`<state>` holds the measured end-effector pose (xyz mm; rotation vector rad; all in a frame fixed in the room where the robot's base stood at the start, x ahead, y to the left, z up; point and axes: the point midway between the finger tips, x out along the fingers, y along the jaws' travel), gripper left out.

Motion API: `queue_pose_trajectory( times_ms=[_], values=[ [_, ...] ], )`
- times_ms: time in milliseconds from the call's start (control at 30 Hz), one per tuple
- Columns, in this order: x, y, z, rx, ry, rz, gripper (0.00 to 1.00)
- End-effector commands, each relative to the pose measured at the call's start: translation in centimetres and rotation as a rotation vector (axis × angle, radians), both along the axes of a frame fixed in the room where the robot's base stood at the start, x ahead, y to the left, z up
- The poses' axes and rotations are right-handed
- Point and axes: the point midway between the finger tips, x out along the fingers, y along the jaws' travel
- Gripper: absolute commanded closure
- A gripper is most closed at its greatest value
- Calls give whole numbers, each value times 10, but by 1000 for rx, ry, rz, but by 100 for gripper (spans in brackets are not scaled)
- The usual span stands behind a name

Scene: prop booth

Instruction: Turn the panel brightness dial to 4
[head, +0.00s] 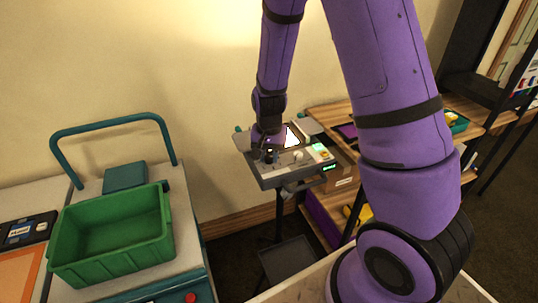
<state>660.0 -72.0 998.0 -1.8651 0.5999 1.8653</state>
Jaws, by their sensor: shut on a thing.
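A grey control panel (285,171) stands on a dark post in the middle of the head view. A lit screen (292,136) sits at its back, and a pale round knob (298,155) and a small green display (320,150) show on its top. My purple arm reaches down from above, and my gripper (268,157) is at the left part of the panel top. It is shut on a small dark dial there, mostly hidden by the fingers. The dial's markings and setting are too small to read.
A green bin (112,236) stands on a teal-framed cart at the left, beside a dark device (27,230). A wooden shelf unit (330,115) with boxes stands behind and right of the panel. My upper arm hides part of the right side.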

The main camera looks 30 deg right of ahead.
Motion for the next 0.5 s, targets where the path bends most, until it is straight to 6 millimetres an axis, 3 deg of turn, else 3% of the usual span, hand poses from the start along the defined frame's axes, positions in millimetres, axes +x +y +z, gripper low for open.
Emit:
queue_pose_trajectory(
  times_ms=[500],
  values=[
    [0, 0, 0, 1, -1, 333, 94]
  ],
)
